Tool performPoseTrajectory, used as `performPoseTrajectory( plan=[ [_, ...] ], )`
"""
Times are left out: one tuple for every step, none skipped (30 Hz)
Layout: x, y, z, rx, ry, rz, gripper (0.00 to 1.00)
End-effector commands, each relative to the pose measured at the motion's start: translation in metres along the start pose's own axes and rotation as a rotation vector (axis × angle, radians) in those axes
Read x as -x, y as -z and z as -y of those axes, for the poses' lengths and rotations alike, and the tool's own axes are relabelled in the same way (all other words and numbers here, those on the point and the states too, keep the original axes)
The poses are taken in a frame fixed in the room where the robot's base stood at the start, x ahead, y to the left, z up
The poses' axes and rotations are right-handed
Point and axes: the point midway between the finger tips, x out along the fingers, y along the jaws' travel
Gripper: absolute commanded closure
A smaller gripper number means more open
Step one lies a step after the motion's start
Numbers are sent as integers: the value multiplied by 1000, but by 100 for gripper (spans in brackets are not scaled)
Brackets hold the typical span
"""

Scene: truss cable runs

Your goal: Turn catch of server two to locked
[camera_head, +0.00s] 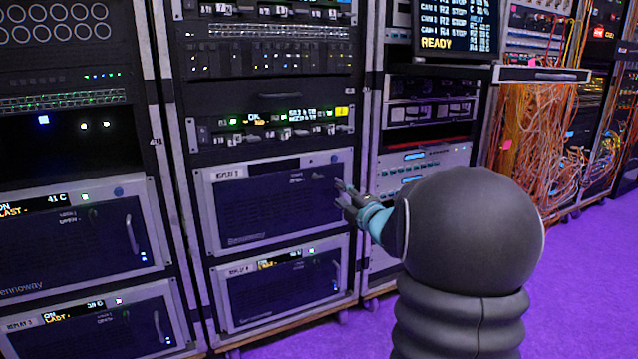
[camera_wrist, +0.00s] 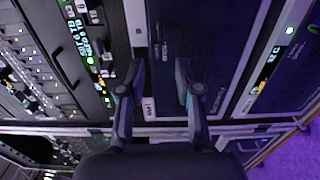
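Server two, labelled REPLAY 2 (camera_head: 265,208), is a dark-fronted unit with a light frame in the middle rack. A blue round knob (camera_head: 335,158) sits at its top right, with small lettering below. I cannot make out the catch or its setting; my gripper and arm cover part of the right side. My gripper (camera_head: 348,195) is at the right edge of this front. In the wrist view, its two fingers (camera_wrist: 156,75) are apart with nothing between them, in front of the dark panel (camera_wrist: 195,40); I cannot tell whether they touch it.
A similar server, REPLAY 4 (camera_head: 280,288), sits directly below. Two more servers stand in the left rack, the upper (camera_head: 70,245) with a vertical handle. Loose orange cables (camera_head: 535,130) hang at the right. The purple floor (camera_head: 580,280) at the right is clear.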

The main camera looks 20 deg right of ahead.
Motion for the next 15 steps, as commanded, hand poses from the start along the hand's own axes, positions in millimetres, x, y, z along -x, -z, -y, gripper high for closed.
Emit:
performPoseTrajectory(
  plan=[
    [-8, 1, 1, -1, 1, -2, 66],
    [-13, 1, 1, -2, 1, -2, 66],
    [-20, 2, 1, -2, 1, -3, 66],
    [-26, 1, 0, -2, 1, -2, 66],
    [-31, 1, 1, -2, 2, -2, 66],
    [-39, 1, 0, -2, 1, -2, 66],
    [-45, 2, 1, -3, 1, -2, 66],
    [-50, 1, 1, -3, 1, -2, 66],
    [-58, 1, 1, -3, 2, -1, 66],
    [-64, 1, 1, -3, 1, -1, 66],
    [-69, 2, 1, -3, 2, -2, 66],
    [-76, 2, 0, -3, 1, -2, 66],
    [-82, 1, 1, -3, 2, -1, 66],
    [-87, 1, 1, -3, 2, 0, 66],
    [-93, 1, 0, -3, 1, 0, 66]
  ],
)
